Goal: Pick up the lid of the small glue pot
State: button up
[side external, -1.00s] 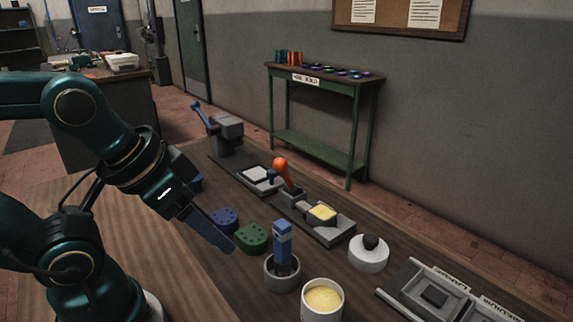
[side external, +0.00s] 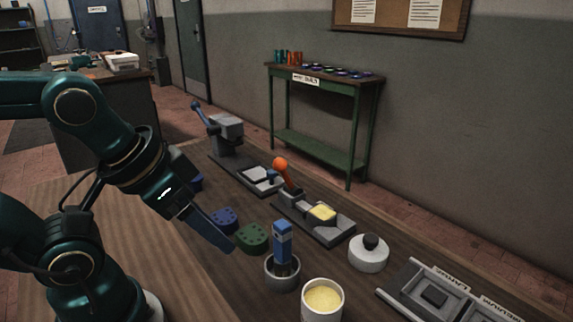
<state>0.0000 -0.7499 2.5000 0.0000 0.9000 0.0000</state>
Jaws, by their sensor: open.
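A short white round piece with a black knob on top (side external: 369,252) stands upright on the brown bench, right of centre. It looks like a lid, or a low pot with its lid on; I cannot tell which. A white pot (side external: 322,305) stands uncovered in front of it, with pale yellow glue or paste inside. My gripper (side external: 212,236) is open and empty, angled down above the bench at the left, well apart from both. Its jaws are seen nearly edge-on, so the gap hardly shows.
A grey cup (side external: 282,274) holding a blue-handled tool stands between my gripper and the knobbed piece. Green (side external: 252,238) and blue (side external: 223,220) blocks lie near the jaws. A press with an orange-knobbed lever (side external: 282,168) stands behind. A grey labelled tray (side external: 425,285) lies at right.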

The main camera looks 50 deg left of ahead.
jog(key=shift+o, duration=0.7)
